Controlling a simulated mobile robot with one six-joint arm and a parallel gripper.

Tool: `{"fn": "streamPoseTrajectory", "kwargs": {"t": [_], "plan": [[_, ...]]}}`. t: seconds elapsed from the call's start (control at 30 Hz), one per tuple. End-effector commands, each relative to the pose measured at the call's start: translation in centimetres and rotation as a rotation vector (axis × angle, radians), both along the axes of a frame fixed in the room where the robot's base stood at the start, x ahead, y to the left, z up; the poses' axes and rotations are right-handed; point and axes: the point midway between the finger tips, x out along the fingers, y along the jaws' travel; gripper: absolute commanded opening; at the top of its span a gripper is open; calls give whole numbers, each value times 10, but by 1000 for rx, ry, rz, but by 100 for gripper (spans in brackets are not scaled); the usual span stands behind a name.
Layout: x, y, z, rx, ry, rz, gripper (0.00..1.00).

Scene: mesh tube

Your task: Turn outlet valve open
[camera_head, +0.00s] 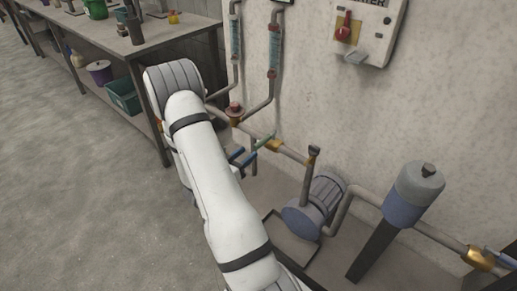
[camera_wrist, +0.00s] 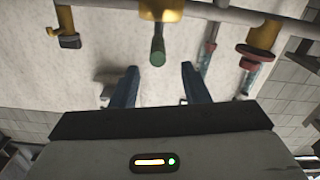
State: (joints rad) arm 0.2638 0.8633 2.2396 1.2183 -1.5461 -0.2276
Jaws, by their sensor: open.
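A brass valve with a green lever handle (camera_head: 268,141) sits on the wall pipe, just beyond my gripper (camera_head: 243,158). No label shows which valve is the outlet. In the wrist view, the green handle (camera_wrist: 157,50) points toward me from its brass body (camera_wrist: 162,10). It lies ahead of the gap between my blue fingers (camera_wrist: 158,85), apart from both. My gripper is open and empty. A brass fitting with a red round wheel (camera_head: 235,109) is to the left. Another brass valve with a blue handle (camera_head: 480,259) is at the far right.
A blue-grey pump (camera_head: 314,205) and a cylindrical tank (camera_head: 413,194) stand right of my arm. A brass fitting (camera_wrist: 68,30) is at left in the wrist view. A control box (camera_head: 369,30) hangs on the wall. A workbench (camera_head: 165,27) stands at upper left.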

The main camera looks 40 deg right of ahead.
Motion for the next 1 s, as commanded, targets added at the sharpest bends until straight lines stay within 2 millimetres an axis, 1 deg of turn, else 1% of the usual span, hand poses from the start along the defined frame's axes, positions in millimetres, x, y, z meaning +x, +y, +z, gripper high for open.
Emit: {"fn": "streamPoseTrajectory", "kwargs": {"t": [0.17, 0.3, 0.5, 0.67, 0.9, 1.0], "plan": [[-2, -19, -1, -14, 4, -13, 41], [0, -42, -1, -14, 3, -13, 41], [3, -68, -1, -13, 4, -10, 41], [4, -76, 0, -12, 4, -7, 41], [5, -77, 0, -12, 4, -6, 41], [5, -76, 0, -12, 4, -5, 33]]}}
